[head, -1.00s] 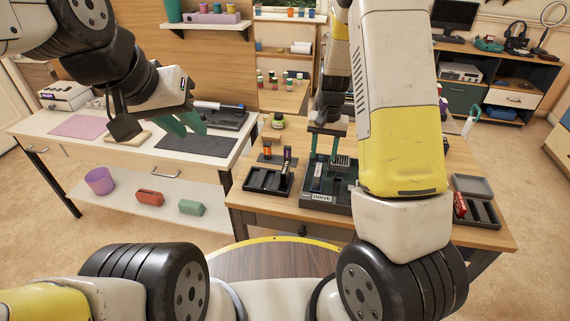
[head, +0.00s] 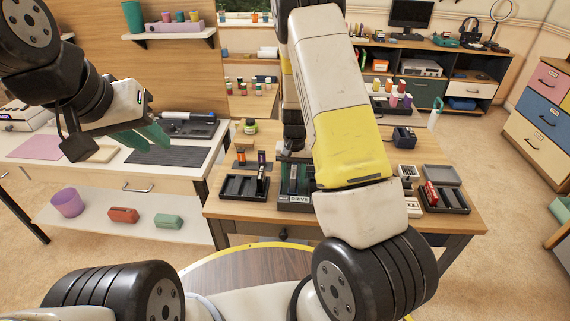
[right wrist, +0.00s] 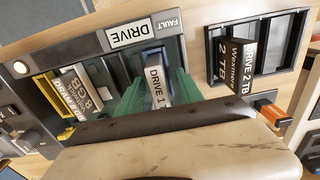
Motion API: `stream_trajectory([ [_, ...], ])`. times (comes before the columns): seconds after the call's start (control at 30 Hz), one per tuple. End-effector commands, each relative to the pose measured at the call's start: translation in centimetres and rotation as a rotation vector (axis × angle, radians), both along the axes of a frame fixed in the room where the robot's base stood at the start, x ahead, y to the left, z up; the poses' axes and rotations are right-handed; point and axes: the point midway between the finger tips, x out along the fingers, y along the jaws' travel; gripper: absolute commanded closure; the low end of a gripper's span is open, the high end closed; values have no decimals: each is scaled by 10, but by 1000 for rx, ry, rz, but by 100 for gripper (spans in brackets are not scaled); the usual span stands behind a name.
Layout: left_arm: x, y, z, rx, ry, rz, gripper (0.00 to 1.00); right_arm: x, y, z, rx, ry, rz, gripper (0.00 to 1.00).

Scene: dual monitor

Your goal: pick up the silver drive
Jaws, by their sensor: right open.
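The dock labelled DRIVE (head: 297,198) stands on the wooden table, largely behind my right arm in the head view. In the right wrist view, a pale drive marked DRIVE 1 (right wrist: 156,86) stands in the dock's middle bay. My right gripper (right wrist: 155,95) is open, with its green fingers on either side of this drive; I cannot tell whether they touch it. Which one counts as silver is unclear. My left gripper (head: 146,136) hangs over the white desk, far from the dock.
A black tray (head: 233,188) beside the dock holds a dark 2 TB drive (right wrist: 236,62). Another tray (head: 455,203) with a red item (head: 431,194) stands at the right. A small orange-fronted item (right wrist: 272,108) lies close to my right gripper.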

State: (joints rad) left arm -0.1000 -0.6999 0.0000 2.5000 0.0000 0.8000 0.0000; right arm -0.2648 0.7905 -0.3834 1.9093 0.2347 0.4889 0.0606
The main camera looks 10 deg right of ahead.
Motion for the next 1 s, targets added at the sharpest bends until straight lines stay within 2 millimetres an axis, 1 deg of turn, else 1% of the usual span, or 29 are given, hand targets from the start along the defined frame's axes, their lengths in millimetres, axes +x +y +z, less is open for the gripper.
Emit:
stream_trajectory([
  [0.03, 0, 0, 0, 0, 0, 0, 75, 0, 0, 0, 0, 0, 0, 60],
  [0.23, 0, 0, 0, 0, 0, 0, 75, 0, 0, 0, 0, 0, 0, 100],
  [0.6, 0, 0, 0, 0, 0, 0, 75, 0, 0, 1, 0, -1, 0, 100],
  [0.73, 0, 0, 0, 0, 0, 0, 75, 1, 0, 6, -1, -2, 0, 100],
  [0.87, 0, 0, 0, 0, 0, 0, 75, 1, 0, 18, 0, -3, 0, 100],
  [1.0, 0, 0, 0, 0, 0, 0, 75, 1, 0, 40, 1, -5, 1, 100],
])
